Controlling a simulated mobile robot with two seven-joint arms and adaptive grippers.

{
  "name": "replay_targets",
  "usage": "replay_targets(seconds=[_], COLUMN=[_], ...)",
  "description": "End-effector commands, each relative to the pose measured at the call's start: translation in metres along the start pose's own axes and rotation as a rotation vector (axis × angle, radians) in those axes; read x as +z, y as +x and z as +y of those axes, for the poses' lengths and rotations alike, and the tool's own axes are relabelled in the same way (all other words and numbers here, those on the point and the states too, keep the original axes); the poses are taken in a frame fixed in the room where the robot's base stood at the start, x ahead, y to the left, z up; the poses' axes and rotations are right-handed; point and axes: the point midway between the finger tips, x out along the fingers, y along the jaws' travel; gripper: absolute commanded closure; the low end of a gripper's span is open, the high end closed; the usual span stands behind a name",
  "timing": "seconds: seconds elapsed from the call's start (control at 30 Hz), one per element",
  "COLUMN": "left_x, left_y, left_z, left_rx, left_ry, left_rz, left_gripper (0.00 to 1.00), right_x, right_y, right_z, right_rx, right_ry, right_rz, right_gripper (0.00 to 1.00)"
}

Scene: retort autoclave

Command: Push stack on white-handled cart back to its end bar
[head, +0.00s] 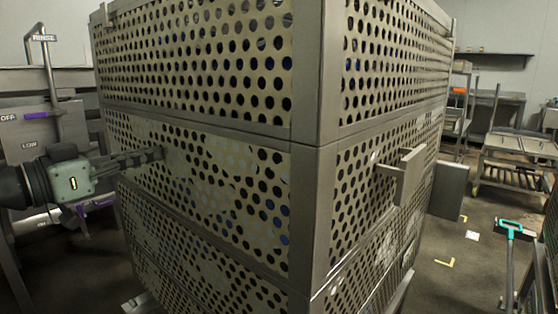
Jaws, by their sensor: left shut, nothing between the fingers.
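A tall stack of perforated metal baskets (318,140) fills the middle of the head view, one corner edge facing me. Blue shapes show faintly through some holes. My left gripper (158,155) comes in from the left, shut and empty. Its fingertips are at the left face of the middle basket; I cannot tell whether they touch it. A bracket-like handle (408,175) sticks out of the right face. The cart's white handle and end bar cannot be made out. My right gripper is not in view.
A grey machine with OFF, LOW and RINSE labels (45,135) stands at the left. A metal table (520,147) stands at the back right. A teal-headed tool (510,228) is at the right. Open floor (455,240) with yellow marks lies right of the stack.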

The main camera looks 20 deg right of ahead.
Motion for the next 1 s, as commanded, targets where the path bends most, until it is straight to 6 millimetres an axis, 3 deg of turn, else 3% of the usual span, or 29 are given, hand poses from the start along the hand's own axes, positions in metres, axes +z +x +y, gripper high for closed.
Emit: replay_targets(seconds=[0.17, 0.8, 1.0], left_x=[0.000, 0.004, 0.001], left_y=[0.001, -0.076, -0.088], left_z=[0.004, 0.002, 0.002], left_rx=[0.009, 0.004, 0.006], left_ry=[-0.002, -0.001, -0.001], left_rz=[0.005, 0.000, 0.000], left_gripper=[1.00, 1.00, 1.00], right_x=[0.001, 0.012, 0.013], right_y=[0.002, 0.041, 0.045], right_z=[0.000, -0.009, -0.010], right_rx=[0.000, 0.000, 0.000], right_ry=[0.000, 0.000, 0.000], right_rz=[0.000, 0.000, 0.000], right_gripper=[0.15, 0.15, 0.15])
